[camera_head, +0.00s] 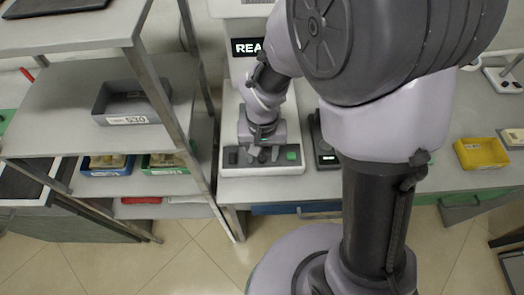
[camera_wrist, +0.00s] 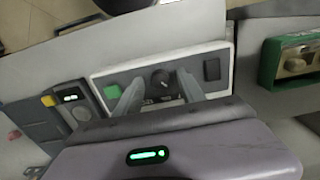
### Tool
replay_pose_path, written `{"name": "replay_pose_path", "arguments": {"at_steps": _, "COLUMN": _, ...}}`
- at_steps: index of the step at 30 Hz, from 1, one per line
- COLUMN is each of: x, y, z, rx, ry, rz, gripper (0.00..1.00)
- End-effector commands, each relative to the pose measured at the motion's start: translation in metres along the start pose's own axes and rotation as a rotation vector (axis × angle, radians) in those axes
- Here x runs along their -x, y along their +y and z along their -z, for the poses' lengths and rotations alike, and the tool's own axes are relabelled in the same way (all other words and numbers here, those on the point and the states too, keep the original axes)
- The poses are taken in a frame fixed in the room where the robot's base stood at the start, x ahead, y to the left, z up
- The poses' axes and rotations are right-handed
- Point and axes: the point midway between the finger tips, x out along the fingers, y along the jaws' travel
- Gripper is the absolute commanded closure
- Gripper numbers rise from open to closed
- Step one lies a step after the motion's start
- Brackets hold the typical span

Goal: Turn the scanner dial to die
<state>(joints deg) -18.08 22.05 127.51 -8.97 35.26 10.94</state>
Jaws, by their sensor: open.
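The scanner (camera_head: 262,110) is a pale machine on the bench, with a dark display at the top reading "REA", partly hidden by my arm. Its front panel shows in the wrist view with a green button (camera_wrist: 113,91), a round black dial (camera_wrist: 160,80) in the middle and a black switch (camera_wrist: 211,69). My gripper (camera_wrist: 160,77) is open, with one grey finger on each side of the dial. I cannot tell whether the fingers touch it. Small labels beside the dial are too small to read. In the head view my gripper (camera_head: 262,152) is down at the panel.
A dark device with a small display (camera_head: 322,145) stands right of the scanner. A metal shelf (camera_head: 70,120) with a grey bin (camera_head: 130,102) and blue and green trays stands at the left.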

Motion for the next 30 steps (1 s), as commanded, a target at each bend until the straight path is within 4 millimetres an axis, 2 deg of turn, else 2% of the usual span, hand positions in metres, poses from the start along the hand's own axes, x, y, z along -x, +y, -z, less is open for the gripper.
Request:
{"name": "replay_pose_path", "arguments": {"at_steps": 5, "x": 0.0008, "y": 0.0000, "z": 0.0000, "rx": 0.000, "ry": 0.000, "rz": 0.000, "gripper": 0.53}}
{"name": "replay_pose_path", "arguments": {"at_steps": 12, "x": 0.0009, "y": 0.0000, "z": 0.0000, "rx": 0.000, "ry": 0.000, "rz": 0.000, "gripper": 1.00}}
{"name": "replay_pose_path", "arguments": {"at_steps": 22, "x": 0.0006, "y": -0.0001, "z": 0.0001, "rx": -0.030, "ry": 0.000, "rz": 0.000, "gripper": 1.00}}
{"name": "replay_pose_path", "arguments": {"at_steps": 30, "x": -0.0002, "y": 0.0000, "z": 0.0000, "rx": -0.192, "ry": 0.000, "rz": 0.000, "gripper": 1.00}}
